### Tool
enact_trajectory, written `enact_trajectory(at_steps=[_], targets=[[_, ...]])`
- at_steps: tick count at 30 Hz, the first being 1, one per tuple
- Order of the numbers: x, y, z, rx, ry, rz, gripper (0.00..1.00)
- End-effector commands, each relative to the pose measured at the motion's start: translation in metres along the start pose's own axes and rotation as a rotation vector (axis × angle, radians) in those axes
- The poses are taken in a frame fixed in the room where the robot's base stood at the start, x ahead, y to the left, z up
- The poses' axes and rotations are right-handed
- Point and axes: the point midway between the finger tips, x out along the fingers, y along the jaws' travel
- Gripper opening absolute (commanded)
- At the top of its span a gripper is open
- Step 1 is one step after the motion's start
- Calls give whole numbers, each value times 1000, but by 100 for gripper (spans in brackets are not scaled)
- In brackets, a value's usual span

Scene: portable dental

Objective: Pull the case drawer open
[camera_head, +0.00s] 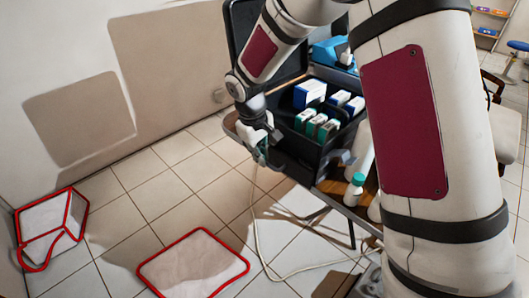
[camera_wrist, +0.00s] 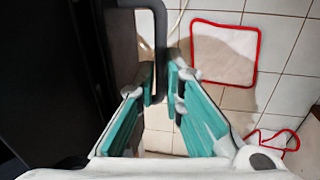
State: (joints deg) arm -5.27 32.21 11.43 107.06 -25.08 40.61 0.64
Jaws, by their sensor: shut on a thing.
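The black case (camera_head: 291,150) stands on the table with its lid up. Its dark side wall (camera_wrist: 60,80) fills the left of the wrist view. A dark bar handle (camera_wrist: 160,35) sticks out from this wall. My gripper (camera_wrist: 161,82) is shut on the handle, with its teal-padded fingers on either side of the bar. In the head view my gripper (camera_head: 263,152) is at the left side of the case, and the handle is hidden there. I cannot tell from these views how far the drawer is out.
White, blue and green boxes (camera_head: 310,93) stand in the case. A teal-capped bottle (camera_head: 355,188) is on the table (camera_head: 335,186) at right. A cable (camera_head: 253,205) hangs to the tiled floor.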

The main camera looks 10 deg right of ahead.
Motion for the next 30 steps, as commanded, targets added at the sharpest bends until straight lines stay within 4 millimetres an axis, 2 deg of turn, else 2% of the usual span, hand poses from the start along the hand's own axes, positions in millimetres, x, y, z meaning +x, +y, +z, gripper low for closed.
enact_trajectory(at_steps=[18, 24, 30], targets=[[-26, -140, 1, -7, 2, -1, 0], [-32, -173, 2, -4, 1, -1, 0], [-35, -190, 2, -2, 1, -1, 0]])
